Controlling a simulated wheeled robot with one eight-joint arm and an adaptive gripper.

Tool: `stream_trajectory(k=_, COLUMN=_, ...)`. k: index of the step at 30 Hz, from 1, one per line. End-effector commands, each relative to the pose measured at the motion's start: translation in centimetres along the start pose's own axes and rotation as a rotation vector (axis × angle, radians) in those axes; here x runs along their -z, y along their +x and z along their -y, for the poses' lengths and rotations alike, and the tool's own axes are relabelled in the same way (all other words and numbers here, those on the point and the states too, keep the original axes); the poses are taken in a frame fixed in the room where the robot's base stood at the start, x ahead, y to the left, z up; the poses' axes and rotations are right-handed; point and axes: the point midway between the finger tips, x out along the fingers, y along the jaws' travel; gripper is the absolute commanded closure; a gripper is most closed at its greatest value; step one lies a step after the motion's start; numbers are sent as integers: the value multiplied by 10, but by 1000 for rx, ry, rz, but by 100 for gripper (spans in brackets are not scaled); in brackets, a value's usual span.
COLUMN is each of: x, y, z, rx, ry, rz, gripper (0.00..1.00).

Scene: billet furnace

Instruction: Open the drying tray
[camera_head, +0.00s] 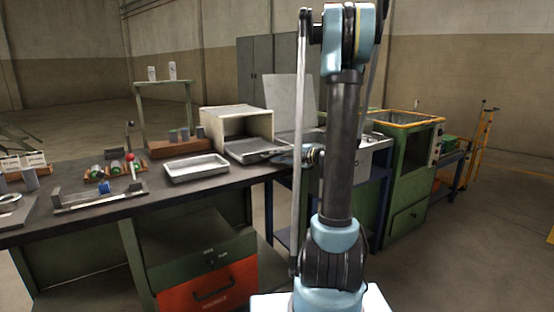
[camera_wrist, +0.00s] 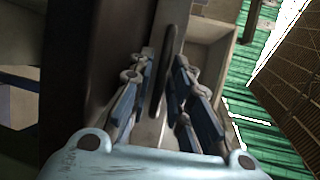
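A cream open-fronted box (camera_head: 240,122) stands at the back of the dark workbench. A grey metal tray (camera_head: 247,148) sits low at its front and sticks out toward me; I take it as the drying tray. My gripper (camera_head: 280,157) is at the tray's right front side, partly hidden by my arm. In the wrist view, my gripper (camera_wrist: 164,68) has its two fingers apart, on either side of a thin dark bar (camera_wrist: 167,75), which looks like a handle. Small gaps seem to show beside the bar. Firm contact is not visible.
A separate shallow white tray (camera_head: 196,168) lies on the workbench (camera_head: 180,196) left of the box. A green furnace-like cabinet (camera_head: 408,170) stands at right, with open floor beyond.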

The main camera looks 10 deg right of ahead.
Motion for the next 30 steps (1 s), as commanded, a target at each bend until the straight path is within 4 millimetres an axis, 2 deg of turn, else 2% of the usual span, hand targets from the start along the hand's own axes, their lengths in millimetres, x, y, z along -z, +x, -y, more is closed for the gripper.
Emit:
stream_trajectory(k=18, x=1, y=-84, z=-1, rx=-1, ry=1, rz=-4, gripper=82)
stream_trajectory(k=24, x=1, y=-104, z=-1, rx=-1, ry=1, rz=-4, gripper=82)
stream_trajectory(k=30, x=1, y=-112, z=-2, rx=-2, ry=0, rz=-2, gripper=82)
